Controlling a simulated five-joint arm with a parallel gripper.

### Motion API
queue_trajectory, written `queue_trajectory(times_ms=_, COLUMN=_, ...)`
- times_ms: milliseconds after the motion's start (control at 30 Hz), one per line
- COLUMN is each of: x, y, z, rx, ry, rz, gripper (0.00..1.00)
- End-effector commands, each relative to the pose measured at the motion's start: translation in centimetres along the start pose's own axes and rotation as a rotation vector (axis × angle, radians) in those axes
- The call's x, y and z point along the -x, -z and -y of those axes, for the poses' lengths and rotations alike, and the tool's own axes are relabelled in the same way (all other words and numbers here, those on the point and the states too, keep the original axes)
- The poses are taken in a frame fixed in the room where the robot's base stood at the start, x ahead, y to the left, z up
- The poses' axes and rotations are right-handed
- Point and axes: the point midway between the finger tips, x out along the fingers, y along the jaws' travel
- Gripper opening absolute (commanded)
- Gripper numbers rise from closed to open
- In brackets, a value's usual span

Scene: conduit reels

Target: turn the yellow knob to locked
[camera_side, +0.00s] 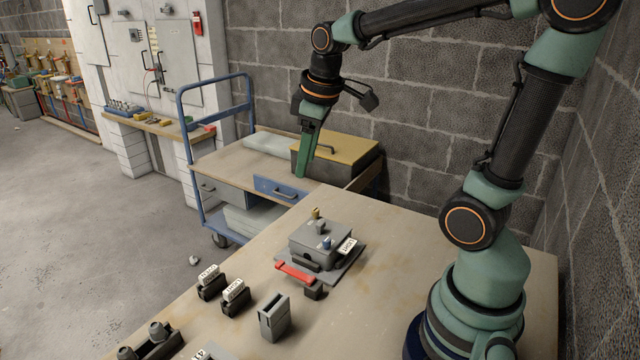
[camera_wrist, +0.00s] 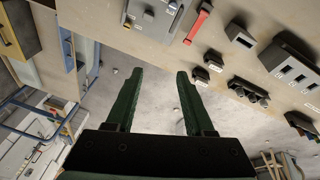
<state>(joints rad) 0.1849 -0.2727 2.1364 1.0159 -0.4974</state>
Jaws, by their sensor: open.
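The yellow knob (camera_side: 316,212) is small and stands on the far edge of a grey box (camera_side: 318,246) on the table. Its pointer direction is too small to read. The grey box also shows at the top of the wrist view (camera_wrist: 150,14). My gripper (camera_side: 304,174) hangs above and behind the box in the side view, well apart from it. In the wrist view my gripper (camera_wrist: 158,74) has its two green fingers spread with nothing between them.
A red lever (camera_side: 295,272) lies in front of the box. Labelled black blocks (camera_side: 235,296) and a grey slotted holder (camera_side: 274,318) stand nearer the front. A blue trolley (camera_side: 215,160) with a yellow-lidded case (camera_side: 335,155) is behind the table. The table's right part is clear.

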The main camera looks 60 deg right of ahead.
Motion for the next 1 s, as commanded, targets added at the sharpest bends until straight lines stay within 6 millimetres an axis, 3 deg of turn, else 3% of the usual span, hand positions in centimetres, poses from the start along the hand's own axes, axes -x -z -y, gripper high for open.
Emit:
queue_trajectory(times_ms=200, x=-3.4, y=0.5, z=-5.3, rx=0.179, ry=0.068, rz=0.127, gripper=0.53)
queue_trajectory(times_ms=433, x=-6.4, y=0.1, z=-8.9, rx=0.318, ry=0.143, rz=0.193, gripper=0.53)
queue_trajectory(times_ms=767, x=-8.7, y=-0.6, z=-9.6, rx=0.36, ry=0.169, rz=0.208, gripper=0.53)
queue_trajectory(times_ms=1000, x=-12.9, y=-1.6, z=-9.0, rx=0.359, ry=0.171, rz=0.21, gripper=0.53)
